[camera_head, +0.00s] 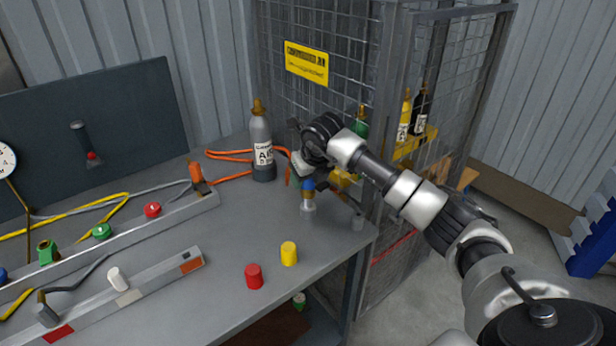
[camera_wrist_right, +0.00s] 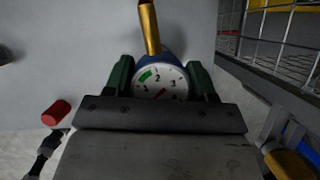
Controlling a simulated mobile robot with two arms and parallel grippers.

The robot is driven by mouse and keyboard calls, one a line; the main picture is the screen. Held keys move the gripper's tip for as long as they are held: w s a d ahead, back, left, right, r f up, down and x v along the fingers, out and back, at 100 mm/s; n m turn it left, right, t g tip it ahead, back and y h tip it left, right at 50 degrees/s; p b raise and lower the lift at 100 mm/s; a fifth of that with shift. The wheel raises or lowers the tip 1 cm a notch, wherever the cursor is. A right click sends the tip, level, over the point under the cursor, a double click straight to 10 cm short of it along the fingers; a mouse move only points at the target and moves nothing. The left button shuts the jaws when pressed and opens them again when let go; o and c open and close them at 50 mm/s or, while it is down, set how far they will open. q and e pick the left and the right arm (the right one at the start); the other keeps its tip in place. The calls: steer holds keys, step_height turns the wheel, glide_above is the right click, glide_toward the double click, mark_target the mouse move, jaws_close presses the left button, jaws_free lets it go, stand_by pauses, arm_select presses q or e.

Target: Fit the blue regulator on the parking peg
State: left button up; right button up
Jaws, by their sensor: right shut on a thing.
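My right gripper (camera_head: 306,174) is shut on the blue regulator (camera_head: 308,186), above the right part of the bench. In the right wrist view the regulator's round white gauge (camera_wrist_right: 160,81) sits between the two dark green fingers (camera_wrist_right: 160,85), and its brass stem (camera_wrist_right: 149,28) points away from the gripper. My left gripper is out of view.
A grey cylinder (camera_head: 262,147) stands behind and left of the gripper, near orange hoses. A wire cage (camera_head: 330,80) rises close behind the arm.

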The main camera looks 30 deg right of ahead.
mark_target(308, 190)
steer(key=shift+f+b, duration=0.3)
steer(key=shift+f, duration=0.1)
steer(key=shift+f+b, duration=0.5)
steer(key=shift+f, duration=0.25)
steer(key=shift+f+b, duration=0.55)
steer(key=shift+f, duration=0.25)
stand_by(1.1)
steer(key=o, duration=1)
steer(key=v, duration=1.1)
steer(key=shift+w, duration=0.1)
